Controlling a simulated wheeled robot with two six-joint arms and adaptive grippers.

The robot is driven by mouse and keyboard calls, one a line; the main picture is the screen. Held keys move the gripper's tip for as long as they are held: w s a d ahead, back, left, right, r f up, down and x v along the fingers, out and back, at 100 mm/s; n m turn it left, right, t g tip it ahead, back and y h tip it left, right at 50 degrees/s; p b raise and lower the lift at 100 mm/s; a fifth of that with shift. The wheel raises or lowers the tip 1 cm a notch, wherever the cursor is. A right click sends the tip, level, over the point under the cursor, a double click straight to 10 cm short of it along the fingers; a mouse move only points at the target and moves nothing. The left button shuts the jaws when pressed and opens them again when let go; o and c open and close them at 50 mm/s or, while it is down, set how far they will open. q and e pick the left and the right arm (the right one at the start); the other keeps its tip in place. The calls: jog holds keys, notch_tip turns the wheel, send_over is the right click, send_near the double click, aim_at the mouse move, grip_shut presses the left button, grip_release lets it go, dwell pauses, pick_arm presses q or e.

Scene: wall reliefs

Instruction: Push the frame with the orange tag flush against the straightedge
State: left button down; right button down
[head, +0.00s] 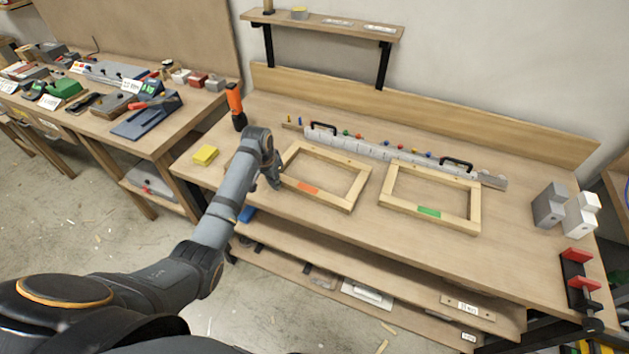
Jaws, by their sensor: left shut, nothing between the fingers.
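The wooden frame with the orange tag (331,156) lies flat on the bench, left of centre. Its orange tag (308,187) is on the near rail. The long pale straightedge (375,151) with two black handles runs behind it. The frame's far rail is close to the straightedge, with what looks like a narrow strip of bench between. A second frame with a green tag (474,207) lies to the right, its far rail close to the straightedge. My left gripper (276,182) is shut and empty, pointing down beside the orange-tag frame's near left corner. My right gripper is out of view.
A yellow block (205,155) and an orange-and-black tool (236,106) are at the bench's left. Grey blocks (549,206) and a red-and-black clamp (577,277) are at the right. Small coloured pegs line the straightedge. The bench in front of the frames is mostly clear.

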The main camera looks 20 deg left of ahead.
aim_at(281, 175)
pick_arm(q)
jog(key=shift+w+d+b, duration=0.15)
jog(key=shift+w+b, duration=1.25)
jog(key=shift+w, duration=0.8)
dwell(1.5)
jog(key=shift+s+r+p, duration=0.15)
jog(key=shift+s+p, duration=0.25)
jog(key=shift+p, duration=0.55)
jog(key=shift+s+p, duration=0.7)
jog(key=shift+p, duration=0.1)
jog(key=shift+s, duration=0.15)
jog(key=p+v, duration=0.2)
jog(key=p, duration=0.1)
jog(key=w+p+v, duration=0.1)
jog(key=p+v, duration=0.4)
jog(key=p, duration=0.1)
jog(key=shift+w+r, duration=0.25)
jog(key=shift+r, duration=0.3)
jog(key=shift+f, duration=0.1)
jog(key=shift+f, duration=0.1)
